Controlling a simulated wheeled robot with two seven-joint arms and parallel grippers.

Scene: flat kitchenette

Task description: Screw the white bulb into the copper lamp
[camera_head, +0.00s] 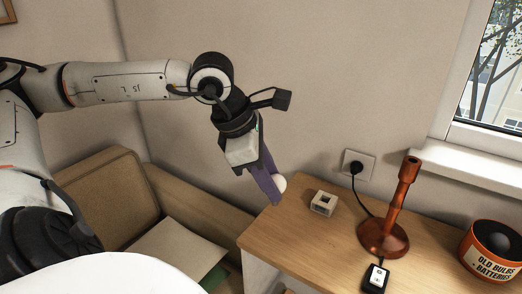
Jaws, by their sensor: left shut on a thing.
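The copper lamp (388,225) stands upright on the wooden desk, with a round base and a bare, empty-looking top. My left gripper (274,190) is shut on the white bulb (281,183), over the desk's left edge, to the left of the lamp. Only part of the bulb's round glass shows beside the purple fingers; the rest is hidden. My right gripper is not in view.
A small pale square holder (324,203) sits on the desk (300,241) between gripper and lamp. A black cord runs from the wall socket (357,165) behind the lamp; a switch box (375,277) lies in front. An orange old-bulbs bin (489,254) stands right.

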